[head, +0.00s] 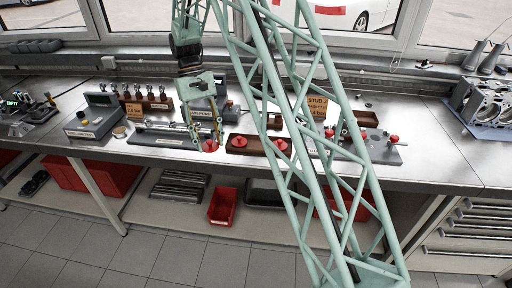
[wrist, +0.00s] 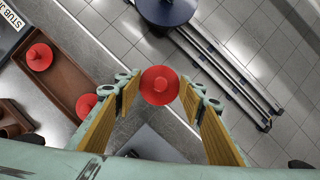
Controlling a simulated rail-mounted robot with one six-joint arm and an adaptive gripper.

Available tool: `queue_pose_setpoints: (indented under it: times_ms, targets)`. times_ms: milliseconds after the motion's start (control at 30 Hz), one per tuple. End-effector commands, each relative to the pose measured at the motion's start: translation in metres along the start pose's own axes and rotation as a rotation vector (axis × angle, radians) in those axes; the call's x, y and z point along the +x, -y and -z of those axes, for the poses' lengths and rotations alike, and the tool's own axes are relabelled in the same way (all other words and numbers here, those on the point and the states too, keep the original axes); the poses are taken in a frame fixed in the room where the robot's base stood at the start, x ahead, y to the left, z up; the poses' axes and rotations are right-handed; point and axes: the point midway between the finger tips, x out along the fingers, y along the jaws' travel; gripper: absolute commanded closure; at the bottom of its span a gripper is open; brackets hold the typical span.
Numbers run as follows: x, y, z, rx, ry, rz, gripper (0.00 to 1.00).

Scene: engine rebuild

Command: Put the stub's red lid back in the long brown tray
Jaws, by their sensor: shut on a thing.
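My gripper (head: 205,146) is shut on a red lid (head: 210,146), held near the bench's front edge. In the wrist view the lid (wrist: 159,85) sits between the two yellow-lined fingers, with floor and bench edge behind it. The long brown tray (head: 261,148) lies just right of my gripper in the head view. Two red lids (head: 240,142) (head: 281,145) sit in it. In the wrist view the tray (wrist: 68,78) is to the left of the held lid, apart from it. My arm hides part of the tray's right end in the head view.
A STUB 3 sign (head: 317,103) stands behind my arm, with a grey plate (head: 385,152) carrying red-capped parts to the right. A long grey fixture (head: 160,138) lies left of my gripper. A red bin (head: 222,207) stands on the shelf below.

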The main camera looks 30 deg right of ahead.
Motion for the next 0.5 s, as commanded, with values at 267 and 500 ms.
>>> queue_pose_setpoints:
  times_ms: [267, 500]
  targets:
    - [0.0, 0.0001, 0.0, 0.0, 0.0, 0.0, 0.69]
    - [0.0028, -0.008, -0.0024, -0.027, 0.0, -0.011, 0.69]
